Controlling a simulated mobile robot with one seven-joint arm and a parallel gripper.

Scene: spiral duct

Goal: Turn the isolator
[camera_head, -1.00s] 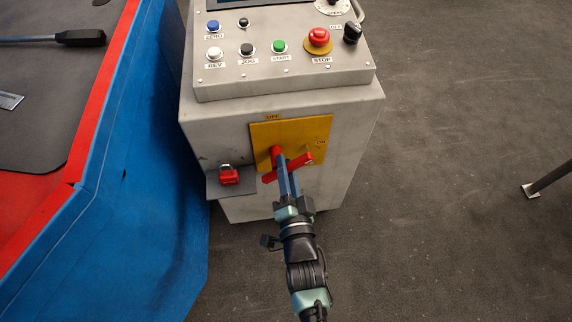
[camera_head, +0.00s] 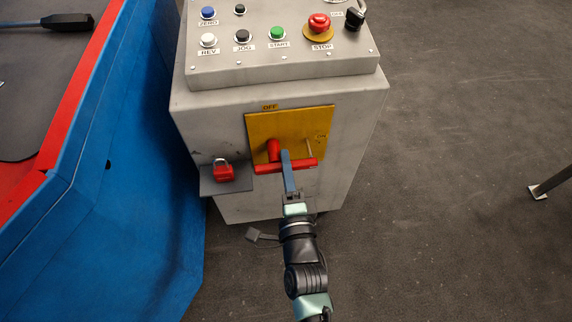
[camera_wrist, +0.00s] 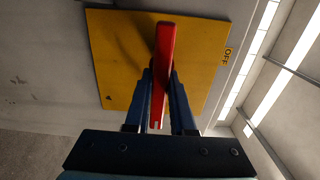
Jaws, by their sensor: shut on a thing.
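The isolator's red handle (camera_head: 304,164) stands out in front of a yellow plate (camera_head: 318,120) on the front of the grey cabinet. In the head view its bar lies nearly level, its right end a little higher. The plate has an OFF label (camera_head: 269,107) at its top edge and an ON label (camera_head: 321,138) on its right. My gripper (camera_head: 286,158), with blue fingers, is shut on the handle. In the wrist view the handle (camera_wrist: 164,60) runs between the two fingers (camera_wrist: 162,90), one on each side. The fingers hide part of the bar in the head view.
A red padlock (camera_head: 224,173) sits on a bracket left of the plate. Above are push buttons, including green START (camera_head: 277,34), and a red STOP (camera_head: 319,22). A blue, red-edged structure (camera_head: 130,180) stands close on the left. Floor at right is mostly clear.

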